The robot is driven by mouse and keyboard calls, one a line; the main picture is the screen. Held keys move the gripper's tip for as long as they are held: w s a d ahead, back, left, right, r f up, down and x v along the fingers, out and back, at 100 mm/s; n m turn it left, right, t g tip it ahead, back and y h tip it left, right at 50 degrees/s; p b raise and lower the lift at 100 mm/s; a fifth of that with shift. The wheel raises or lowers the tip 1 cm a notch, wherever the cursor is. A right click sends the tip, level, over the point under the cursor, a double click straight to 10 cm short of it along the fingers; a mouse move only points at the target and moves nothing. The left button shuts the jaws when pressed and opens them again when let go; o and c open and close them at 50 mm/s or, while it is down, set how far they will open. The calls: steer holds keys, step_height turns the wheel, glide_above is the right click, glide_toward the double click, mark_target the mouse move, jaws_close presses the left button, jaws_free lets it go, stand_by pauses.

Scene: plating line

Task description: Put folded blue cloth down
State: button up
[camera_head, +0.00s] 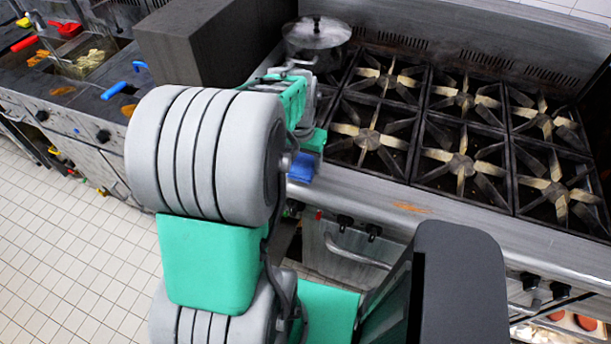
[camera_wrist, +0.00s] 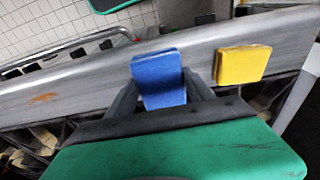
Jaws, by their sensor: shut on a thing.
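The folded blue cloth (camera_wrist: 158,70) is between the two fingers of my gripper (camera_wrist: 163,84) in the wrist view. My gripper is shut on it. In the head view the blue cloth (camera_head: 302,168) shows just below the green end of my arm, at the steel front ledge (camera_head: 400,207) of the stove. In the wrist view the cloth is over the ledge (camera_wrist: 90,84). I cannot tell whether it touches the steel. My arm hides part of the area around it in the head view.
A folded yellow cloth (camera_wrist: 242,64) lies on the ledge to the right of the blue one. The stove's burner grates (camera_head: 460,160) and a lidded pot (camera_head: 317,38) are behind. A dark grey box (camera_head: 215,40) stands left of the pot.

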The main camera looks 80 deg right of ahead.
mark_target(305, 169)
steer(key=shift+d+f, duration=0.4)
steer(key=shift+f, duration=0.15)
steer(key=shift+s+d+f+b, duration=0.1)
steer(key=shift+d+f+b, duration=0.05)
steer(key=shift+f+b, duration=0.7)
steer(key=shift+d+f+b, duration=0.1)
steer(key=shift+f+b, duration=0.55)
steer(key=shift+f, duration=0.35)
steer(key=o, duration=1.5)
